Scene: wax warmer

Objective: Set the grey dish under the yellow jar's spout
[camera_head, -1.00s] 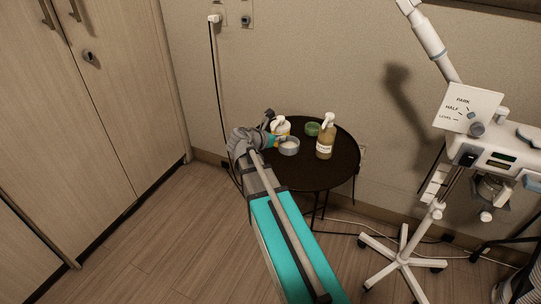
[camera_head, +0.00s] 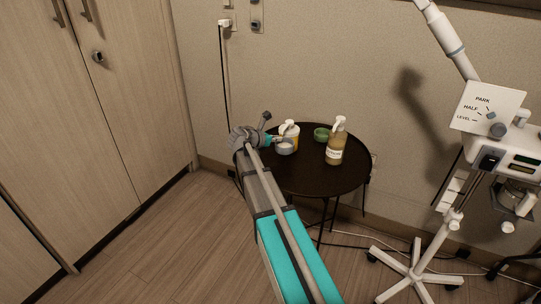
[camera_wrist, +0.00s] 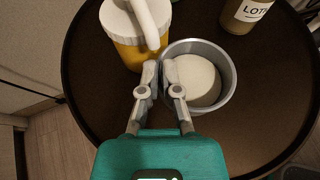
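The grey dish (camera_head: 284,147) stands beside the yellow jar (camera_head: 294,143) on the dark round table. In the wrist view the dish (camera_wrist: 229,88) holds something pale and round. My gripper (camera_wrist: 161,70) has one finger inside the dish's left wall and one outside, pinching it; it also shows in the head view (camera_head: 270,138). The yellow jar (camera_wrist: 128,52) has a white lid and a white spout (camera_wrist: 150,32) that points toward my fingers. In the wrist view the spout's tip lies left of the dish's rim, not over its opening. I cannot tell whether the dish touches the table.
A lotion bottle with a pump (camera_head: 335,147) stands at the right on the round table (camera_head: 320,181). A green bowl (camera_head: 321,134) is at the back. The table's front is clear. A white wheeled stand (camera_head: 415,270) is on the floor at the right.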

